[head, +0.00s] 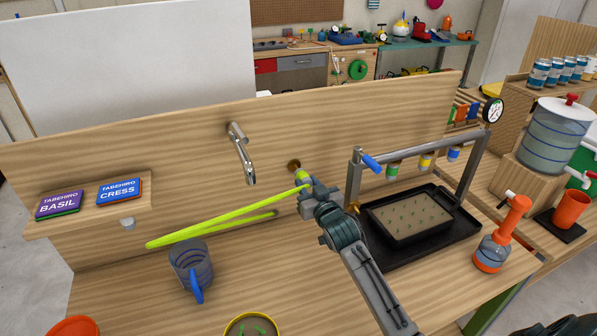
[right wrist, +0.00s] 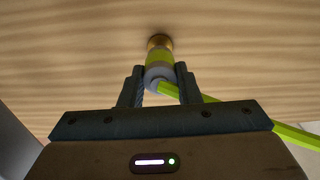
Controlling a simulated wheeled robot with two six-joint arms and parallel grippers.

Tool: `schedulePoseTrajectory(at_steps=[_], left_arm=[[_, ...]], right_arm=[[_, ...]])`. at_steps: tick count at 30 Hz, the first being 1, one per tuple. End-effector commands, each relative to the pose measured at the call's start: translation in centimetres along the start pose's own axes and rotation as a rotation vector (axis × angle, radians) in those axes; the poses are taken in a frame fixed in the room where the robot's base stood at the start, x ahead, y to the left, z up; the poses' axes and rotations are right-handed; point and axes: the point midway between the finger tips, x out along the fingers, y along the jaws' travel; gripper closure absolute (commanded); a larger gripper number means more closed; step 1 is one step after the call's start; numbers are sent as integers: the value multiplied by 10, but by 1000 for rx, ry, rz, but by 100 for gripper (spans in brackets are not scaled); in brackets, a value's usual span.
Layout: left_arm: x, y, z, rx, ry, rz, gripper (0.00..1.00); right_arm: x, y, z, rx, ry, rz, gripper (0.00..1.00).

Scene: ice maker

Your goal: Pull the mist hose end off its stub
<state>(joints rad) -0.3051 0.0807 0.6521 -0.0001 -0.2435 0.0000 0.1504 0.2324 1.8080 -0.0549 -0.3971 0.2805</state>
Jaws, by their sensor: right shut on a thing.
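The lime-green mist hose (head: 225,218) runs from my right gripper down to the left, with a bend at its far left. A second lower stretch runs back along the panel. The brass stub (head: 294,165) sticks out of the wooden back panel. My right gripper (head: 306,187) is shut on the hose end. In the right wrist view the fingers (right wrist: 158,80) flank the hose end's grey collar, with its lime band (right wrist: 159,59) in front of the brass stub (right wrist: 159,42). The band appears to meet the stub; I cannot tell how far it is seated. My left gripper is not in view.
A metal spout (head: 240,153) hangs from the panel left of the stub. A clear jug with a blue handle (head: 192,268) stands below the hose. A black tray (head: 455,245) and a grey pipe frame (head: 475,160) stand right of my arm. The front middle of the bench is mostly clear.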

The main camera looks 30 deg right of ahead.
Motion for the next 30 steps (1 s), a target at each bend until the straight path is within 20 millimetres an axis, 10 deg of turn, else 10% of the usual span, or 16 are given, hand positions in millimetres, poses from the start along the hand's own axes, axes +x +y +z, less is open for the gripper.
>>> schedulePoseTrajectory(at_steps=[30], left_arm=[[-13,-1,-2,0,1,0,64]], right_arm=[[-40,0,0,-1,0,0,100]])
